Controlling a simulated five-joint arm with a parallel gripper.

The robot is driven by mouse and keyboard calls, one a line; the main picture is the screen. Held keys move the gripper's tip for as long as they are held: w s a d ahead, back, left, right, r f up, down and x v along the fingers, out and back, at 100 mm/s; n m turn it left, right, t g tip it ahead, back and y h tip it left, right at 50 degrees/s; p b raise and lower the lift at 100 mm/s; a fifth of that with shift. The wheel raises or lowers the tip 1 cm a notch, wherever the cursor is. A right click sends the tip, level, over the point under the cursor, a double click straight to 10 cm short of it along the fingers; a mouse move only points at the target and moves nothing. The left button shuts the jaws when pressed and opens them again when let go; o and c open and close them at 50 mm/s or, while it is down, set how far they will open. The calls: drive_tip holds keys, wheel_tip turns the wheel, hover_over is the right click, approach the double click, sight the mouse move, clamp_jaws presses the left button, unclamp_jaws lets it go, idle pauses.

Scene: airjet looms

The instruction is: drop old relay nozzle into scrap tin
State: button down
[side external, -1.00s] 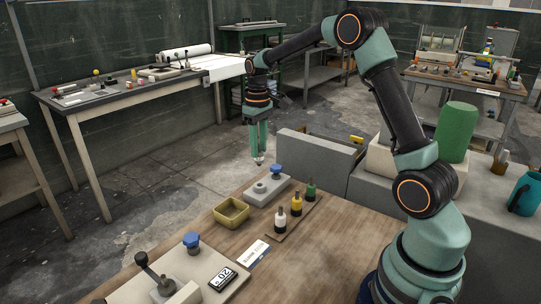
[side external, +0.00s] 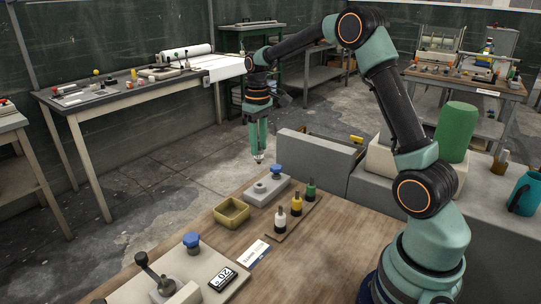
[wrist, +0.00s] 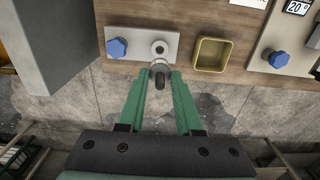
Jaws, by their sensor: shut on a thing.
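My gripper (side external: 258,158) points down above the bench's far edge and is shut on a small nozzle, which shows between the green fingertips in the wrist view (wrist: 159,78) as a pale ring with a dark end. The yellow-brown scrap tin (side external: 232,212) sits on the bench, open and apparently empty; in the wrist view (wrist: 211,54) it lies to the right of the fingertips. The nozzle is clear of the tin. A grey block with a blue knob (side external: 268,190) stands beside the tin, with a round socket just ahead of the fingertips in the wrist view.
A wooden rack (side external: 290,222) holds a white, a yellow and a green bottle. A grey wall-like block (side external: 320,160) stands behind the bench. A lever fixture (side external: 165,280), a second blue knob (side external: 191,240) and a label card (side external: 253,253) lie nearer.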

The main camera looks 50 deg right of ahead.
drive_tip(key=a+f, duration=0.4)
drive_tip(key=a, duration=0.6)
drive_tip(key=shift+w+f, duration=0.15)
drive_tip(key=shift+f, duration=1.5)
drive_tip(key=shift+w+f, duration=0.1)
drive_tip(key=shift+f, duration=1.5)
drive_tip(key=c, duration=0.5)
unclamp_jaws()
